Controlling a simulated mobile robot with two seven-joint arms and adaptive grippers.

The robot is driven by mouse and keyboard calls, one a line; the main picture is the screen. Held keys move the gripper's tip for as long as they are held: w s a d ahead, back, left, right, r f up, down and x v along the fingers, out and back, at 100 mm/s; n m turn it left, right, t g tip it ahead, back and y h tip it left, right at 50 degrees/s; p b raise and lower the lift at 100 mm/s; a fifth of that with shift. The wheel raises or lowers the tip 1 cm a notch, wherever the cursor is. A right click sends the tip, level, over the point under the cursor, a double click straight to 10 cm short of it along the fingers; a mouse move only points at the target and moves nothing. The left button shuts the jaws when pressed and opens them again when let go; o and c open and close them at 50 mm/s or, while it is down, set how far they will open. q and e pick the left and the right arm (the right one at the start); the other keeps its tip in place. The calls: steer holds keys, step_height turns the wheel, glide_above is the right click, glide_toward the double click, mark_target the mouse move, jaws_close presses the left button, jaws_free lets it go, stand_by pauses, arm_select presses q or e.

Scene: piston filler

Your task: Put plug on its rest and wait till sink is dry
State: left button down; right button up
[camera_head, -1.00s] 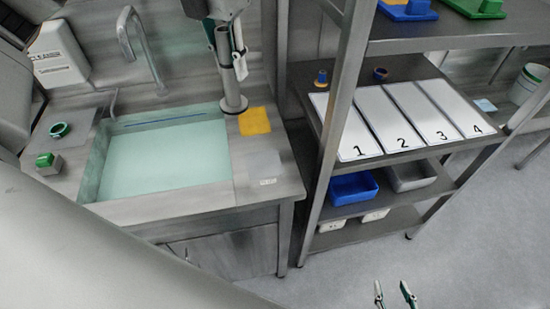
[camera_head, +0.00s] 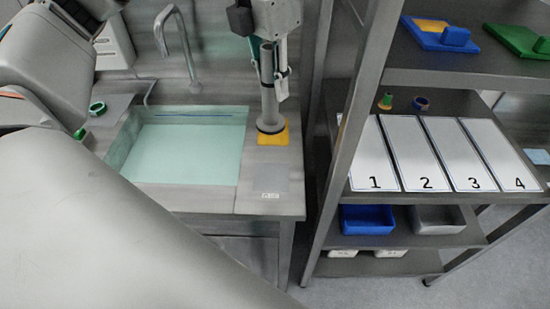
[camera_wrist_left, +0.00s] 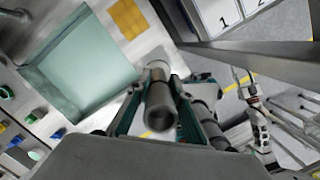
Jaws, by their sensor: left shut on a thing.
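The plug looks like a grey standpipe (camera_head: 267,85) with a wide round foot. My left gripper (camera_head: 265,42) is shut on its upper part and holds it nearly upright right of the sink. In the head view its foot overlaps a yellow square (camera_head: 273,139); I cannot tell whether they touch. The left wrist view shows the tube (camera_wrist_left: 161,112) between the fingers and the yellow square (camera_wrist_left: 129,18) bare. The sink (camera_head: 187,150) holds pale green water. A pale plate (camera_head: 271,184) with a small label lies in front of the yellow square. My right gripper (camera_wrist_left: 241,76) appears open and empty.
A curved tap (camera_head: 176,45) stands behind the sink. A steel rack to the right holds numbered white panels (camera_head: 402,150), a blue bin (camera_head: 367,219) and a grey bin (camera_head: 436,219). Its upright (camera_head: 358,120) stands close to the counter's right side.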

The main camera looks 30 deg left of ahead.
mark_target(264, 101)
arm_select(q)
step_height(264, 101, down, 18)
steer(key=shift+r+b, duration=0.25)
steer(key=shift+b, duration=0.2)
steer(key=shift+f, duration=0.1)
steer(key=c, duration=1.8)
jaws_free()
steer(key=r, duration=0.4)
steer(key=s+r, duration=0.1)
steer(key=r, duration=0.7)
steer(key=shift+s+a, duration=0.2)
steer(key=shift+s, duration=0.2)
